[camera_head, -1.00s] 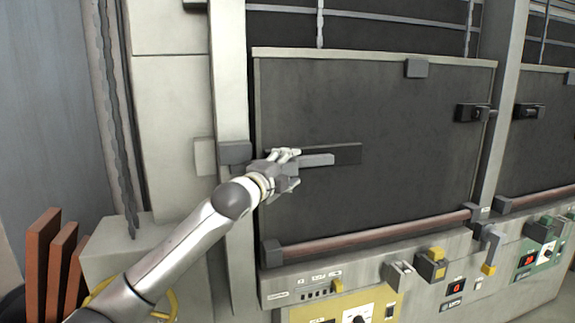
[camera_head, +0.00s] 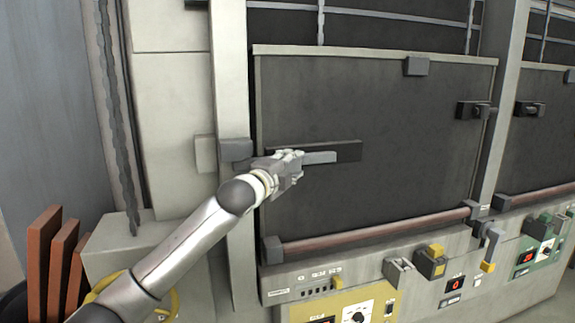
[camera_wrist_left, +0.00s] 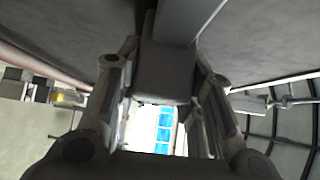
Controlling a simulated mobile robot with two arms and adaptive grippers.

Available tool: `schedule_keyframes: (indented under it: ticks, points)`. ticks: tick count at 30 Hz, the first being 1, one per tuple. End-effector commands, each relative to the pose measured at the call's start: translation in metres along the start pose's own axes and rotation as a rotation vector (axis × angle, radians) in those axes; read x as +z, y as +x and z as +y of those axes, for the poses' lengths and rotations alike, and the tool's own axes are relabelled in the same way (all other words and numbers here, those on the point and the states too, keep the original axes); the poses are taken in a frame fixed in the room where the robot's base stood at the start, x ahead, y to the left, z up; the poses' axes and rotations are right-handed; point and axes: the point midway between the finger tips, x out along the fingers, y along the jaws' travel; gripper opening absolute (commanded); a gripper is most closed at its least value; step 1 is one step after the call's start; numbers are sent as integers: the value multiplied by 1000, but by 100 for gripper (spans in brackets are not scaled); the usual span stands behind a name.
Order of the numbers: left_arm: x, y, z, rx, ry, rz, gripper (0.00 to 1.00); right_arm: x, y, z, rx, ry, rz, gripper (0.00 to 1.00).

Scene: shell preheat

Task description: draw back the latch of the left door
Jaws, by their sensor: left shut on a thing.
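The left door (camera_head: 400,110) is a large dark panel with a pale top edge, and it stands closed in its frame. Its latch is a light grey bar (camera_head: 321,158) in front of a dark backing plate (camera_head: 349,151) on the door's left side. My left gripper (camera_head: 291,165) is shut on the left end of the latch and hides that end in the head view. In the left wrist view a grey block of the latch (camera_wrist_left: 165,72) sits between the two fingers. A grey keeper block (camera_head: 236,151) is on the frame post left of my gripper.
A reddish bar handle (camera_head: 375,234) runs along the door's lower edge. Below it is a control panel (camera_head: 345,303) with knobs and switches. A second dark door (camera_head: 548,130) is at the right. Reddish-brown slabs (camera_head: 55,265) stand at the lower left.

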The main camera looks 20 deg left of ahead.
Motion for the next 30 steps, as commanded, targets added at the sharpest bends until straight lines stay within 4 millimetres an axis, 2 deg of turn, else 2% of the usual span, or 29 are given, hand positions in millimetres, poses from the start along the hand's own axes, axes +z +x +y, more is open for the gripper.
schedule_keyframes:
  ticks: [3, 9, 21, 22, 27, 30]
  points:
    - [-17, 16, -4, 2, -4, 2, 0, -1, -10, 0, 0, 0, 0, 43]
    - [-39, 38, -2, 2, -3, 1, 0, -2, -17, 0, 0, 0, 0, 43]
    - [-45, 43, -1, -2, -1, 2, 0, -2, -17, 0, 0, 0, 0, 43]
    - [-45, 43, -1, -2, -1, 2, 38, -2, -17, 0, 0, 0, 0, 43]
    - [-45, 43, -1, -1, -1, 2, 57, -2, -17, 0, 0, 0, 0, 43]
    - [-44, 43, -1, -1, -1, 1, 57, -2, -17, 0, 0, 0, 0, 43]
